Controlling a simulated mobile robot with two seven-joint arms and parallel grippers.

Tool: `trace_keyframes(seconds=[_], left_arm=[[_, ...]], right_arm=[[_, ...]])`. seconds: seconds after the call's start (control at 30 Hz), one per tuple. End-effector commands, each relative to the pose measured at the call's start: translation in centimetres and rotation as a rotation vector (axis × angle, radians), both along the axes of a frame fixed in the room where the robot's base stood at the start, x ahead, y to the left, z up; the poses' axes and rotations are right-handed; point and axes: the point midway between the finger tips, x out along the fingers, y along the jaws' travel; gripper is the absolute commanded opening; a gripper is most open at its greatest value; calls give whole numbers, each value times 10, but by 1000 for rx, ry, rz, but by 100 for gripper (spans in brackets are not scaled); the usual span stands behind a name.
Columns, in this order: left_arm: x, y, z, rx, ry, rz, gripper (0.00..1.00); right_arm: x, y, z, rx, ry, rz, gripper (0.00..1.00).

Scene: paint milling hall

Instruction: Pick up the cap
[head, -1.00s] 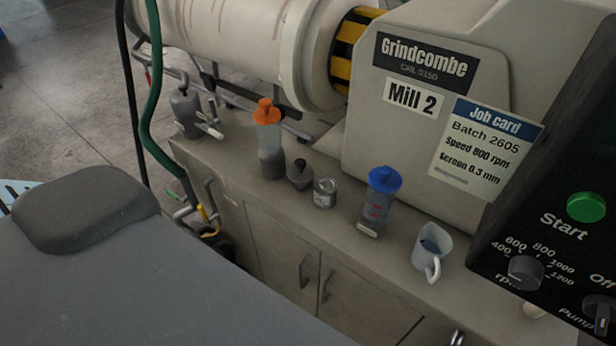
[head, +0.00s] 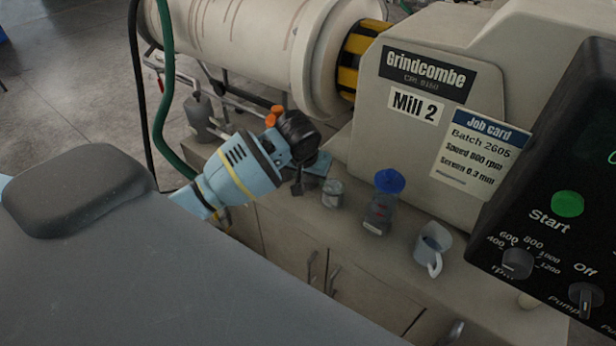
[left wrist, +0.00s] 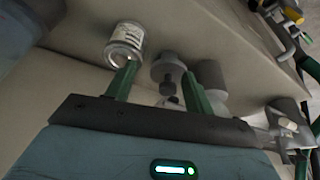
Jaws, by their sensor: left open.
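A small dark grey knobbed piece, which looks like the cap, stands on the bench top; in the left wrist view the cap (left wrist: 168,70) lies ahead, between the lines of my fingers. In the head view my left gripper (head: 308,175) hangs over that spot and hides most of the cap. My left gripper (left wrist: 158,75) is open, its two green fingers apart with nothing held. Whether a finger touches the cap, I cannot tell. My right gripper is not in view.
A small tin (head: 332,193) stands close right of the cap; the left wrist view shows the tin (left wrist: 125,45) near one fingertip. The orange-capped bottle (head: 274,115) is mostly hidden behind my gripper. A blue-capped bottle (head: 382,203) and a jug (head: 433,248) stand further right. A green hose (head: 166,90) hangs left.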

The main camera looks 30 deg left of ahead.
Motion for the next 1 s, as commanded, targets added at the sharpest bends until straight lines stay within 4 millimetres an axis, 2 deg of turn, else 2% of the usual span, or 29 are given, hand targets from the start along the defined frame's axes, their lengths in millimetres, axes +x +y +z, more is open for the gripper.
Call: trace_keyframes(seconds=[0.03, 0.1, 0.2, 0.33, 0.47, 0.7, 0.9, 1.0], left_arm=[[11, 11, 12, 3, -10, 33, 53], [21, 20, 25, 1, -19, 67, 53], [30, 29, 36, -1, -27, 101, 53], [33, 33, 41, -4, -31, 116, 53], [34, 33, 39, -5, -30, 115, 53], [41, 35, 20, -4, -29, 115, 53], [43, 35, 15, -4, -31, 113, 53], [46, 35, 5, -4, -30, 114, 53]], right_arm=[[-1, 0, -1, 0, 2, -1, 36], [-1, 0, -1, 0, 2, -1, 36], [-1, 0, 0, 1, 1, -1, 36], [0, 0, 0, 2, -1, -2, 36], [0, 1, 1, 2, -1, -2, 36], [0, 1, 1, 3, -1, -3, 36], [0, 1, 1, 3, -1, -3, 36], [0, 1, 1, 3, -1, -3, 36]])
